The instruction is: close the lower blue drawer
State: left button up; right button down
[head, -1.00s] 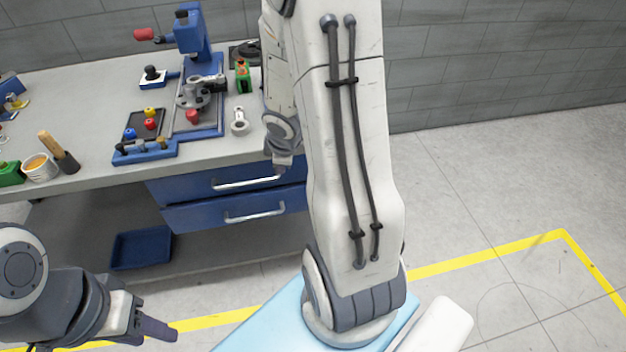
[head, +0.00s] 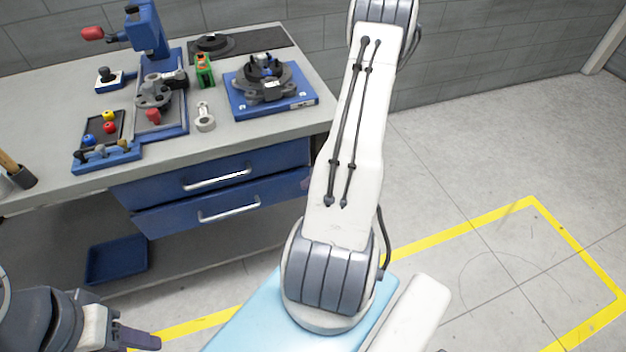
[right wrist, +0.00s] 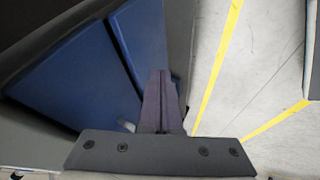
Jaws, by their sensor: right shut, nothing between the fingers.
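The lower blue drawer (head: 220,205) is under the right part of the workbench, with a silver handle. Its front looks about level with the upper blue drawer (head: 210,172); I cannot tell whether a small gap remains. My right gripper (head: 305,181) is mostly hidden behind my right arm, by the lower drawer's right end. In the right wrist view its shut, empty fingers (right wrist: 161,75) lie over the lower drawer's blue front (right wrist: 143,35); contact cannot be told. My left gripper (head: 140,340) is at the bottom left, away from the drawers; its finger gap is unclear.
The grey workbench (head: 235,135) carries a blue press (head: 147,30), a blue fixture plate (head: 300,102) and small parts. A blue tray (head: 117,260) sits below the bench on the left. The floor right of my arm, with a yellow line (head: 455,230), is clear.

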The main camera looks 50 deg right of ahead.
aim_at(291, 172)
jog(key=shift+w+d+f+p, duration=0.15)
jog(key=shift+w+d+f, duration=0.15)
jog(key=shift+w+f, duration=0.5)
jog(key=shift+w+d+f+p, duration=0.15)
jog(key=shift+w+d+f, duration=0.2)
jog(key=shift+w, duration=0.9)
jog(key=shift+w+d+f+p, duration=0.2)
jog(key=shift+w+f, duration=0.4)
jog(key=shift+w, duration=0.4)
jog(key=shift+w+d+r+p, duration=0.1)
jog(key=shift+w+d+p, duration=0.35)
jog(key=shift+w, duration=0.35)
jog(key=shift+w+d, duration=0.35)
